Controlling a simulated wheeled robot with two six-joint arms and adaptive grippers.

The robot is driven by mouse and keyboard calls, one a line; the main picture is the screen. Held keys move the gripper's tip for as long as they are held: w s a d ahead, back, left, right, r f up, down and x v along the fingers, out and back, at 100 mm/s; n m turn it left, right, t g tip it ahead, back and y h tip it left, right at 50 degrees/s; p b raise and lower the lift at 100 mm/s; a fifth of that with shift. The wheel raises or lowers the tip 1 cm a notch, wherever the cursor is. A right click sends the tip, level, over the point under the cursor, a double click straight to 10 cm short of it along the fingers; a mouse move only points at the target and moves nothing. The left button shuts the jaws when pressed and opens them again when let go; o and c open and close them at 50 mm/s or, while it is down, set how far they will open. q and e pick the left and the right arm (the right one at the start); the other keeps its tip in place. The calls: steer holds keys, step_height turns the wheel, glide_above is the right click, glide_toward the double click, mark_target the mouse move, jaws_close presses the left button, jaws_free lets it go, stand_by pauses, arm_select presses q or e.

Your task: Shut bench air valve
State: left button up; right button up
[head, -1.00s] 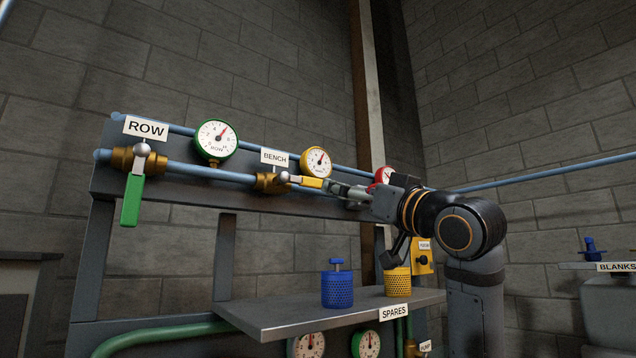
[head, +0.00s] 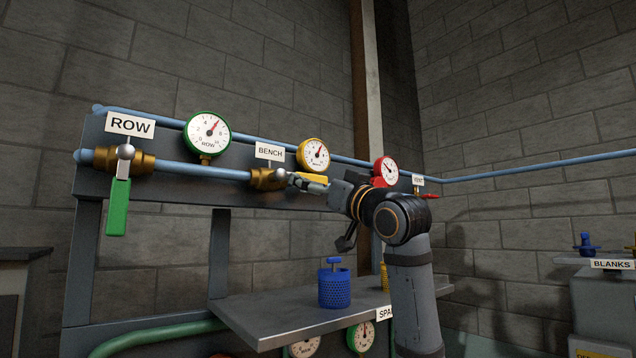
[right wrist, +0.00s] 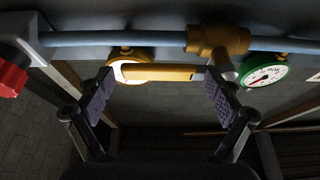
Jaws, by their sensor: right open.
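The bench air valve (head: 266,179) is a brass body on the blue pipe under the BENCH label (head: 270,152). Its yellow lever (head: 313,177) points right, lying along the pipe, and is partly hidden by my right gripper (head: 308,184). In the right wrist view the yellow lever (right wrist: 158,74) runs crosswise between the two fingertips of my open right gripper (right wrist: 160,90). The brass body (right wrist: 218,40) is beyond the right finger. I cannot tell whether either finger touches the lever. My left gripper is not in view.
The ROW valve's green lever (head: 118,207) hangs down at left. Green (head: 208,133), yellow (head: 314,154) and red (head: 385,171) gauges sit along the panel. A shelf (head: 260,314) below holds a blue perforated canister (head: 334,288) and a yellow one, partly hidden by my arm.

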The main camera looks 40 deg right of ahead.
steer(key=shift+s+r, duration=0.2)
steer(key=shift+s, duration=0.15)
steer(key=c, duration=0.5)
steer(key=shift+s, duration=0.25)
steer(key=c, duration=1)
steer(key=shift+w+a, duration=0.1)
jaws_close()
